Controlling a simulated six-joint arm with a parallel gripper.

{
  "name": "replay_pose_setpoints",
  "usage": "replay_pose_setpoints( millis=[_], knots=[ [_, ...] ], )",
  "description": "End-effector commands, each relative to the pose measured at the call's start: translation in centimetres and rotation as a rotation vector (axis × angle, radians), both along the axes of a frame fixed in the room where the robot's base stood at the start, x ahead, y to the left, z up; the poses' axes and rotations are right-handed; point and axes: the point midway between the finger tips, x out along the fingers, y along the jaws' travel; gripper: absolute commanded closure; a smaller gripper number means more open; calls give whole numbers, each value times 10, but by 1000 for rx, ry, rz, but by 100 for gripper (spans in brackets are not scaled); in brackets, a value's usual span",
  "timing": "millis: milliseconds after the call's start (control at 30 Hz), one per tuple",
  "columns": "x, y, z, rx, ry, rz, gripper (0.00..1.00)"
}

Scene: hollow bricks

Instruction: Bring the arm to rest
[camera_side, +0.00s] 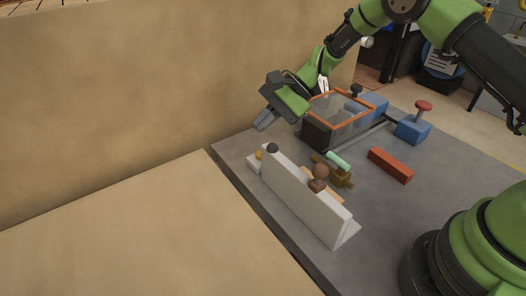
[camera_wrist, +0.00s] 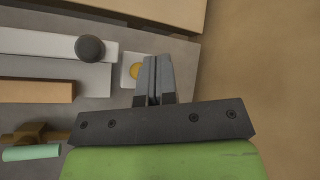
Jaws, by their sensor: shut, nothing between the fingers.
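My gripper (camera_side: 265,121) is in the air above the far left part of the grey table (camera_side: 393,205). In the wrist view its two fingers (camera_wrist: 155,62) are together with nothing between them. Below it, in the side view, a long white wall (camera_side: 305,200) stands on the table with a dark ball (camera_side: 272,148) at its far end. A small white block with a yellow top (camera_side: 256,157) sits beside that end. In the wrist view the dark ball (camera_wrist: 90,48) is left of the fingers, and the yellow spot (camera_wrist: 135,71) is partly hidden behind them.
A tan wall (camera_side: 120,80) rises at the back left.

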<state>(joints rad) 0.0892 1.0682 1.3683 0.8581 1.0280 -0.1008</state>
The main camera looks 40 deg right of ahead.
Motion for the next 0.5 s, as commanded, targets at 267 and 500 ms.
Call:
replay_pose_setpoints(
  millis=[267, 500],
  knots=[
    [-15, -1, 58, -82, -82, 72, 100],
    [-70, -8, 145, -263, -232, 203, 100]
  ],
)
